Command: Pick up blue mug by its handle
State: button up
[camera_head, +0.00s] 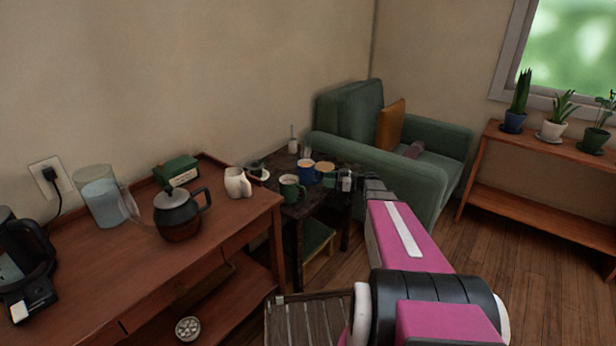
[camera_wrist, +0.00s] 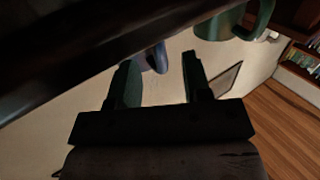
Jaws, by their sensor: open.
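The blue mug (camera_head: 309,174) stands on the small dark side table (camera_head: 340,205), behind and to the right of the green mug (camera_head: 288,190). My gripper (camera_head: 346,182) is to the right of the mugs, beside a cup with a tan top (camera_head: 325,167). In the wrist view, which is turned over, the two fingers of my gripper (camera_wrist: 158,62) are spread apart with nothing held. Part of the blue mug (camera_wrist: 154,58) shows beyond the gap between them. The green mug (camera_wrist: 222,23) is at the top right. The blue mug's handle cannot be made out clearly.
A green armchair (camera_head: 440,170) stands right behind the side table. A wooden desk (camera_head: 120,290) at left holds a white pitcher (camera_head: 238,183), a dark teapot (camera_head: 180,212) and a clear jug (camera_head: 100,195). Open floor lies between the armchair and a plant shelf (camera_head: 540,207).

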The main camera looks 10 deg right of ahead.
aim_at(310, 174)
jog(key=shift+x, duration=1.2)
grip_shut()
jog(key=shift+r, duration=0.25)
